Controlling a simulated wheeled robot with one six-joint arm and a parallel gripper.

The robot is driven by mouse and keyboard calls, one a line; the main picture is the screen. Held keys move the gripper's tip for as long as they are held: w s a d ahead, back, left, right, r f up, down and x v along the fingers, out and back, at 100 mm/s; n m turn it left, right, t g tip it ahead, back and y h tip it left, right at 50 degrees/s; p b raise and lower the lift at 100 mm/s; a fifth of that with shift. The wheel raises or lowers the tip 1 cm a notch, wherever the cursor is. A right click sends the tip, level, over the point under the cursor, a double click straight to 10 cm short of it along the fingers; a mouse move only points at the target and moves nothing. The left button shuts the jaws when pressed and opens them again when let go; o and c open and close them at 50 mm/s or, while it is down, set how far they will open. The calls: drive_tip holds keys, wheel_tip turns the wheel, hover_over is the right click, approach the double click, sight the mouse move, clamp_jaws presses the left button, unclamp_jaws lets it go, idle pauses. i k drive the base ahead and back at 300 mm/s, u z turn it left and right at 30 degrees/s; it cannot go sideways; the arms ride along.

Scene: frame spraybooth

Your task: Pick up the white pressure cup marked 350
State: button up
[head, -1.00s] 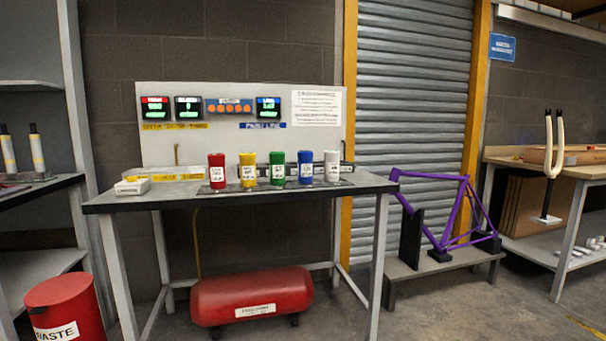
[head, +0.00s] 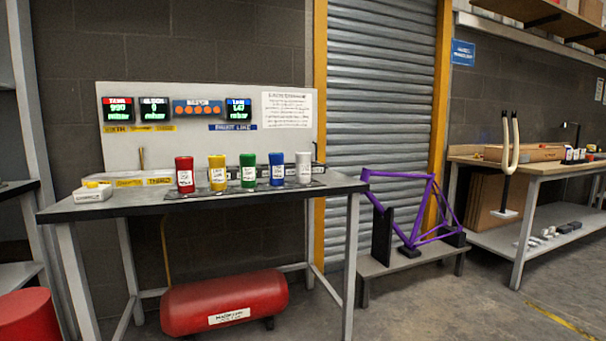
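The white cup (head: 304,168) stands upright at the right end of a row of cups on the table (head: 120,208). Its label is too small to read. To its left stand a blue cup (head: 277,169), a green cup (head: 248,171), a yellow cup (head: 217,173) and a red cup (head: 185,175), all upright on a dark strip. My gripper is not in view.
A panel with lit displays (head: 239,108) rises behind the cups. A red tank (head: 225,301) lies under the table. A purple bike frame (head: 418,213) stands on a low bench to the right. A red bin (head: 28,317) is at the lower left. Floor is clear at the right front.

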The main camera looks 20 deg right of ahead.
sight(302, 158)
drive_tip(key=u, duration=0.65)
drive_tip(key=i, duration=1.1)
drive_tip(key=u, duration=0.1)
